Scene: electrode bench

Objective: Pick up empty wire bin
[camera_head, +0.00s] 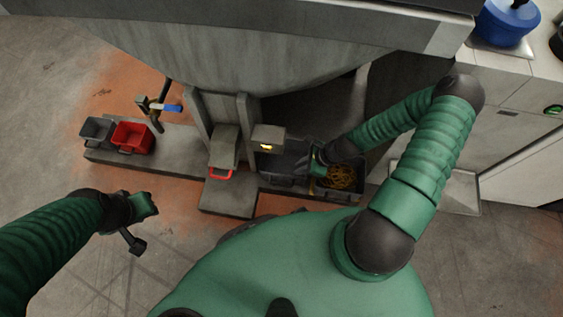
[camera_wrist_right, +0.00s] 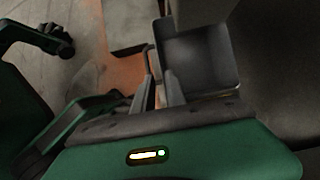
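An empty dark grey bin (camera_wrist_right: 203,58) with a thin handle loop on its left side fills the upper middle of the right wrist view. In the head view a dark bin (camera_head: 284,165) stands on the low bench, left of a bin holding yellow wire (camera_head: 343,177). My right gripper (camera_head: 317,160) is over these bins. In the right wrist view its two fingers (camera_wrist_right: 163,90) stand apart at the near left corner of the empty bin, close to the handle; contact is unclear. My left gripper (camera_head: 140,222) hangs over the floor at left, away from the bins; its finger gap is unclear.
A grey bin (camera_head: 97,130) and a red bin (camera_head: 133,137) stand at the bench's left end. A post with a blue-handled part (camera_head: 168,107) and a red handle (camera_head: 220,174) are nearby. A large grey vessel (camera_head: 230,55) overhangs the bench.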

